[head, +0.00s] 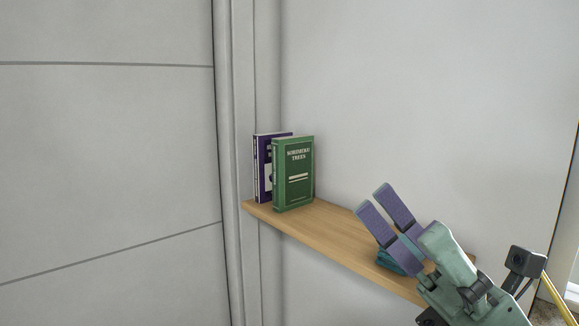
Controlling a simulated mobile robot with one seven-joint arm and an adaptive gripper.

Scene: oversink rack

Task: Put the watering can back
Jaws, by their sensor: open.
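My gripper (374,201), with two purple finger pads, is open and empty over the right part of the wooden shelf (337,234). Its fingers point up and to the left. A small teal thing (392,262) shows at the shelf just below the fingers, mostly hidden by my gripper. I cannot tell whether it is the watering can. Nothing else that looks like a watering can is in view.
A green book (293,174) and a purple-and-white book (263,168) stand upright at the shelf's left end. The middle of the shelf is clear. A grey panelled surface (105,160) is at left, a plain wall (430,95) behind the shelf.

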